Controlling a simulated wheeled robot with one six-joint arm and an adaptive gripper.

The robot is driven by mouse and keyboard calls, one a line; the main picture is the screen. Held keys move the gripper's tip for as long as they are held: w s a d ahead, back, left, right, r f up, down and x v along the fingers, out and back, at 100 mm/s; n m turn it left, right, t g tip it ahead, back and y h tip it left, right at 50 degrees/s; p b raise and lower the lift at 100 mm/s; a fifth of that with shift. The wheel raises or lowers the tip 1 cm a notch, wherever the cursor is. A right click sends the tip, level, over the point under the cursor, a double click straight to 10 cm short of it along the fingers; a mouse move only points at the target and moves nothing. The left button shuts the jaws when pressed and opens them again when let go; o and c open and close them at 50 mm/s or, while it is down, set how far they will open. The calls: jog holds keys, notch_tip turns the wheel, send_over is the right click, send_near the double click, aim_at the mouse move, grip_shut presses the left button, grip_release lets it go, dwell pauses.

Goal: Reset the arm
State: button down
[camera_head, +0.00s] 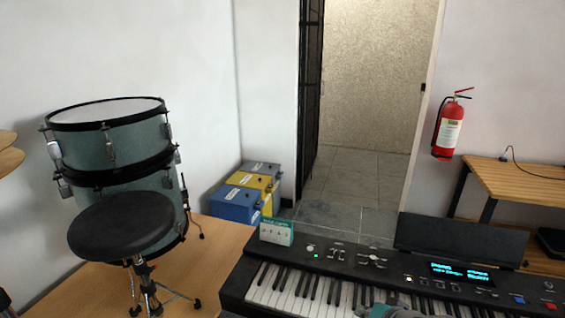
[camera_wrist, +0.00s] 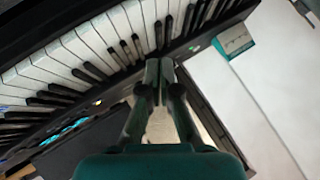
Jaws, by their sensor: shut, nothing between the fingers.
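My gripper (camera_wrist: 160,66) shows in the wrist view, teal and dark, its two fingers together with nothing between them. Its fingertips appear over the edge of the black keyboard near the white and black keys; I cannot tell whether they touch it. In the head view the keyboard (camera_head: 333,262) lies across the bottom right with a lit blue display. A small teal and grey part of my arm shows at the bottom edge there, in front of the keys. The gripper's fingertips are not visible in that view.
A small teal-and-white card (camera_head: 276,232) stands on the keyboard's left end. A stool (camera_head: 122,224) and drums (camera_head: 110,142) stand at left. Coloured boxes (camera_head: 240,204) sit by the wall. A doorway is behind, with a fire extinguisher (camera_head: 449,128) and wooden table (camera_head: 520,182) at right.

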jog(key=s+f+n+t+h, duration=0.1)
jog(key=s+f, duration=0.6)
jog(key=s, duration=0.2)
jog(key=s+f+t+h, duration=0.1)
jog(key=s+f+t, duration=0.1)
jog(key=s+f, duration=0.65)
jog(key=s+r+n+t, duration=0.1)
jog(key=s+r, duration=0.3)
jog(key=s, duration=0.8)
jog(key=s+r+n+t, duration=0.1)
jog(key=s+r+n, duration=0.2)
jog(key=s, duration=0.9)
notch_tip(320, 180, up, 3)
jog(key=shift+s+f+t+h, duration=0.2)
jog(key=shift+t+h, duration=0.2)
